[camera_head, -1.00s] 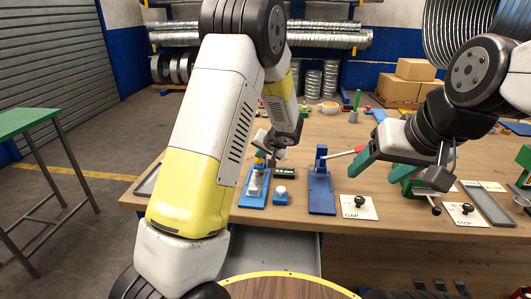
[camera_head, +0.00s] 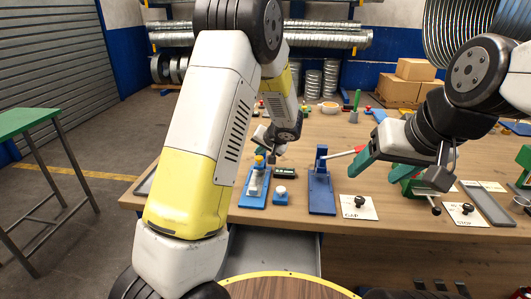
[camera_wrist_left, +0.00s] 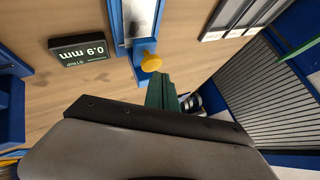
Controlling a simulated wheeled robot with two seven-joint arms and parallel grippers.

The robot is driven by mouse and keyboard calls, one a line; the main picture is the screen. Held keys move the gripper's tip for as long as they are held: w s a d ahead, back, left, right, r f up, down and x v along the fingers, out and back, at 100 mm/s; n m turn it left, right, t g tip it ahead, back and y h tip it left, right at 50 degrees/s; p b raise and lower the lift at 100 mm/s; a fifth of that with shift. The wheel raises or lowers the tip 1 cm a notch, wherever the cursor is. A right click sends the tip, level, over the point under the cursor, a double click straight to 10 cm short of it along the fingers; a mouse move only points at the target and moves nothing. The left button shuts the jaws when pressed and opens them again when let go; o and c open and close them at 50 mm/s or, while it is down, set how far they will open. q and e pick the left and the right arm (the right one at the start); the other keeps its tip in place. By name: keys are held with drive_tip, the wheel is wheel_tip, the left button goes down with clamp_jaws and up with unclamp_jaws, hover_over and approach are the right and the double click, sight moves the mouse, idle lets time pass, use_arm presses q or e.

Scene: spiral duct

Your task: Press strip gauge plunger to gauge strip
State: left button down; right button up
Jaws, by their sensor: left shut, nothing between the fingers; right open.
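The strip gauge (camera_head: 254,190) is a blue base with a metal block and a yellow plunger knob (camera_head: 259,160) on top. In the left wrist view the yellow plunger (camera_wrist_left: 151,62) stands just beyond my left fingertips. My left gripper (camera_wrist_left: 162,84) has green fingers shut with nothing between them. It appears apart from the plunger. In the head view it is partly hidden by my left arm. A dark display (camera_head: 284,171) beside the gauge reads "0.9 mm STRIP" upside down in the left wrist view (camera_wrist_left: 84,48). My right gripper (camera_head: 378,160) is open, over the table to the right.
Cards with black knobs (camera_head: 359,207) lie near the front edge of the wooden table.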

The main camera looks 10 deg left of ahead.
sight(260, 159)
use_arm(q)
drive_tip(key=shift+r, duration=0.3)
drive_tip(key=shift+r, duration=2.55)
drive_tip(key=shift+d, duration=0.1)
